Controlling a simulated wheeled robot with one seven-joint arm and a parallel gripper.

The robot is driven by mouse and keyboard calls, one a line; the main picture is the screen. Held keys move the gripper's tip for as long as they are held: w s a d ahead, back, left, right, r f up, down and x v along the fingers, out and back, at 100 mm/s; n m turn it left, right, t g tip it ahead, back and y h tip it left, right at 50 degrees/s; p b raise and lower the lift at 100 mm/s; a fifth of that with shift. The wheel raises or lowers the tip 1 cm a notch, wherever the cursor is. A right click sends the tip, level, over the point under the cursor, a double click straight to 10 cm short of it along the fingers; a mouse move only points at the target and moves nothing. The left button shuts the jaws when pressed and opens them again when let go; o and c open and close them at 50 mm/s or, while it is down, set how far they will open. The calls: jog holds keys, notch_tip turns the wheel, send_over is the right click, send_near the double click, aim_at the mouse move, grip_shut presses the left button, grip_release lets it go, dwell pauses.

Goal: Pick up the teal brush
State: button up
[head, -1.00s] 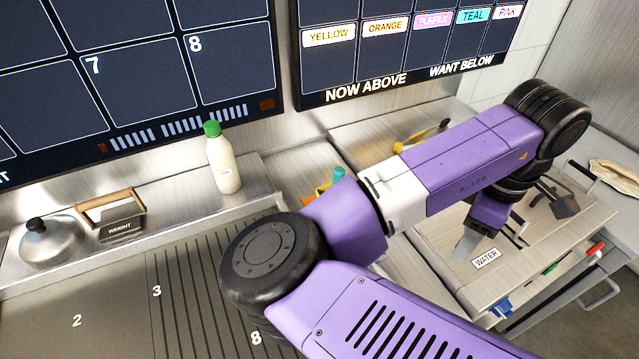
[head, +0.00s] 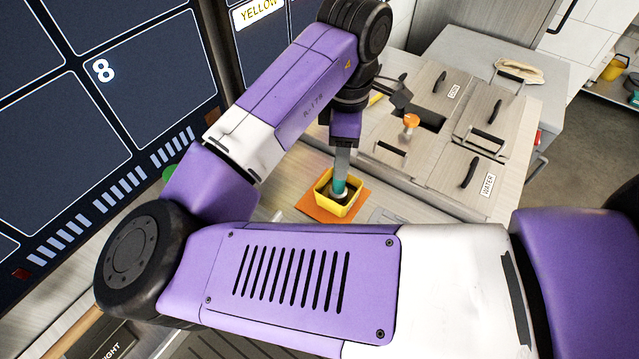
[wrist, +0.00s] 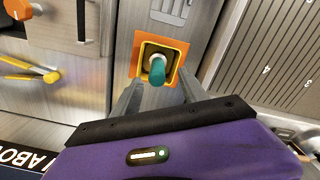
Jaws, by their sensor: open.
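The teal brush (wrist: 158,72) stands upright, handle up, in a small yellow pot (head: 323,198) with a dark inside. The pot sits on an orange mat (head: 313,210) on the counter. In the head view the brush's teal part (head: 339,188) shows just under my gripper (head: 341,165), which points down at the pot. In the wrist view my gripper (wrist: 160,97) is open, with one finger on each side of the brush handle. I cannot tell whether a finger touches it. The brush's lower end is hidden in the pot.
Steel lids with black handles (head: 470,172) and a WATER label lie right of the pot. An orange-topped tool (head: 410,122) stands in an opening there. Yellow tongs (wrist: 30,70) lie left in the wrist view. A ridged grill (wrist: 265,60) is at its right.

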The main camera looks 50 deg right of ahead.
aim_at(339, 182)
notch_tip(339, 182, down, 2)
jog(key=shift+w+f, duration=0.1)
jog(key=shift+f, duration=0.1)
jog(key=shift+w+d+f+p, duration=0.1)
jog(key=shift+f+p, duration=0.2)
jog(key=shift+f, duration=1.05)
jog(key=shift+w+d+f+p, duration=0.1)
jog(key=shift+f+p, duration=0.15)
jog(key=shift+f, duration=1.1)
grip_shut()
